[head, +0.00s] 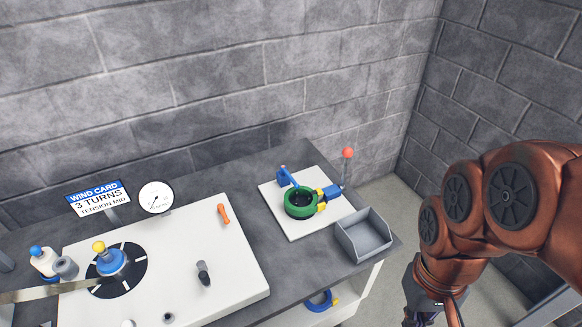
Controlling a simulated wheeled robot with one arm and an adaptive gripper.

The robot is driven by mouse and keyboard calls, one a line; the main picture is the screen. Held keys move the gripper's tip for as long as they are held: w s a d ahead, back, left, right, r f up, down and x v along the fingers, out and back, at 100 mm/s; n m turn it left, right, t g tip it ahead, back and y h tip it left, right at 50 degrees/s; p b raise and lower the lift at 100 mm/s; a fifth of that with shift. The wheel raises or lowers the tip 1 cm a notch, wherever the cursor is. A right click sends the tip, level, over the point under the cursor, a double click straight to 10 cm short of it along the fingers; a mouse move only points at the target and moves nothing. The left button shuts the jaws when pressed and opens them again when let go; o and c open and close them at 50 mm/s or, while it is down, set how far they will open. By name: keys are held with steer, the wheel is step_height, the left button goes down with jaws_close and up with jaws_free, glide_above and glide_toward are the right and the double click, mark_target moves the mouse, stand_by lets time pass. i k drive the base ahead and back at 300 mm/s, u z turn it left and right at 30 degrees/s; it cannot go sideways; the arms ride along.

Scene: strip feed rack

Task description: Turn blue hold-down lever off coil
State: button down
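A green coil (291,209) lies on a white plate (290,231) towards the right end of the bench. The blue hold-down lever (290,176) is a thin bar at the coil's back left. It slants from near a small blue block down to the right, and its lower end reaches over the coil. A blue and yellow piece (329,193) sits at the coil's right side. My gripper (425,314) is low at the right, well apart from the coil and lever. It is partly cut off by the bottom edge, and its fingertips cannot be made out.
A grey open bin (364,239) stands right of the plate at the bench corner. A red-topped post (347,154) rises behind it. A white panel (225,275) with a winding spindle (110,262) fills the left. A blue ring (319,300) shows below the bench top.

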mark_target(283, 169)
steer(key=z, duration=0.35)
steer(key=k, duration=0.35)
steer(key=u, duration=1.7)
steer(key=i, duration=0.75)
steer(key=u, duration=0.2)
